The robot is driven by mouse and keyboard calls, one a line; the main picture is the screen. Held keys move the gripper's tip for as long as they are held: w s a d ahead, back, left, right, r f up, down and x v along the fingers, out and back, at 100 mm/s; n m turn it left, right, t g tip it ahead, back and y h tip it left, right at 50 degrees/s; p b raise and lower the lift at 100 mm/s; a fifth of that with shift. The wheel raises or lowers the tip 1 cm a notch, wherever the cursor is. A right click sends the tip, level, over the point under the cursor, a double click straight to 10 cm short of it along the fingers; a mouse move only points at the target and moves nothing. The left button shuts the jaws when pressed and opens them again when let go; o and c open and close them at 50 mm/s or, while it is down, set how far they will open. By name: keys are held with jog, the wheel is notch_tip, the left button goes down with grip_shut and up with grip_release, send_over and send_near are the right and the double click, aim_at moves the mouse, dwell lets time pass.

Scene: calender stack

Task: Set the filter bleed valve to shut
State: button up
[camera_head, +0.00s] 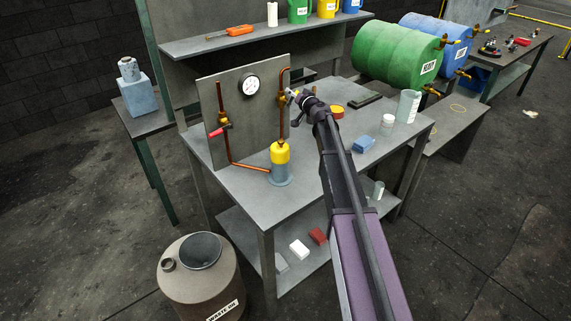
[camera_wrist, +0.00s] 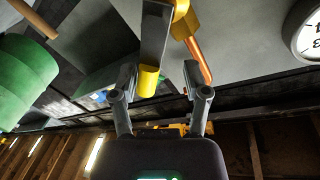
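A grey board on the workbench carries copper pipes and two valves. The valve by my gripper is brass (camera_wrist: 181,12), on the right-hand copper pipe (camera_wrist: 199,60); its flat grey lever (camera_wrist: 155,38) ends in a yellow grip (camera_wrist: 148,82). In the wrist view my gripper (camera_wrist: 160,72) is open, with the yellow grip between its fingers in the picture, nearer the left one; contact is not visible. In the head view my gripper (camera_head: 298,98) partly hides this valve. The other valve has a red handle (camera_head: 218,131). No label tells which is the bleed valve.
A round gauge (camera_head: 251,85) sits on the board (camera_head: 240,125). A yellow and blue-grey filter housing (camera_head: 280,165) stands in front. A blue block (camera_head: 364,145) and a clear jar (camera_head: 408,106) stand on the workbench to the right.

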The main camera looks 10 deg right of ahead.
jog(key=s+d+n, duration=0.3)
jog(key=s, duration=1.1)
jog(key=s+a+f+n+g+y+b, duration=0.2)
jog(key=s+a+f+n+g, duration=0.2)
jog(key=s+a+f+g, duration=0.4)
jog(key=shift+s+a+f, duration=1.2)
jog(key=shift+s+f, duration=0.6)
jog(key=shift+s, duration=0.7)
